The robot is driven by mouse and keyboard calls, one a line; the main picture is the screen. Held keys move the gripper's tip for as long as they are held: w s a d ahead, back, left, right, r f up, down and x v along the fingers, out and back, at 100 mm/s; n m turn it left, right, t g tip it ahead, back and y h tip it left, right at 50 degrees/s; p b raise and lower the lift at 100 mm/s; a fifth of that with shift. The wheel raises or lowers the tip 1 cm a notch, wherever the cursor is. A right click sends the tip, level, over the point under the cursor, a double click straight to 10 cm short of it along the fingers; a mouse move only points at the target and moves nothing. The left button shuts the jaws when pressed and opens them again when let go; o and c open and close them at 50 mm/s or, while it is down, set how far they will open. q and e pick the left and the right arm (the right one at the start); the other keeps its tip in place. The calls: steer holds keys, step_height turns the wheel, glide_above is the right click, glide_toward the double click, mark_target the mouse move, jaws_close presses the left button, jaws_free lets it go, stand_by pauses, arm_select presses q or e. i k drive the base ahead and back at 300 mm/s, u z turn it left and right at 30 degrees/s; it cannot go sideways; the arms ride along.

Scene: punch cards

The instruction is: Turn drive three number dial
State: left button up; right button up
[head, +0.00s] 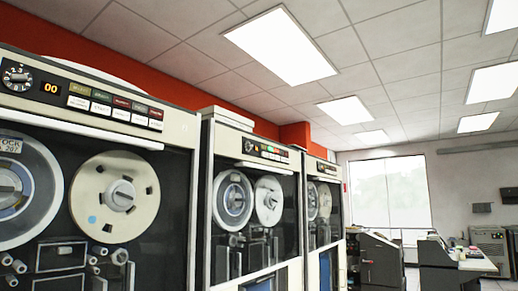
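A row of tape drives runs along the left. The nearest drive (180,125) has a black number dial (17,76) at the top left of its panel, with white numerals around it. Beside the dial an orange display (51,88) reads 00. The second drive (204,180) has a small dark dial (248,146) on its panel. A third drive (311,163) stands farther back; its dial is too small to make out clearly. I cannot tell which drive is numbered three. Neither of my grippers is in view.
The nearest drive has a row of labelled buttons (115,106) and two tape reels behind its front. Grey consoles (380,262) stand at the back right, before a bright window (390,195). The floor is mostly out of view.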

mark_target(248, 146)
steer(key=z, duration=0.45)
steer(key=k, duration=0.55)
steer(key=z, duration=0.7)
steer(key=i, duration=1.8)
steer(key=u, duration=1.45)
steer(key=i, duration=0.85)
steer(key=u, duration=0.95)
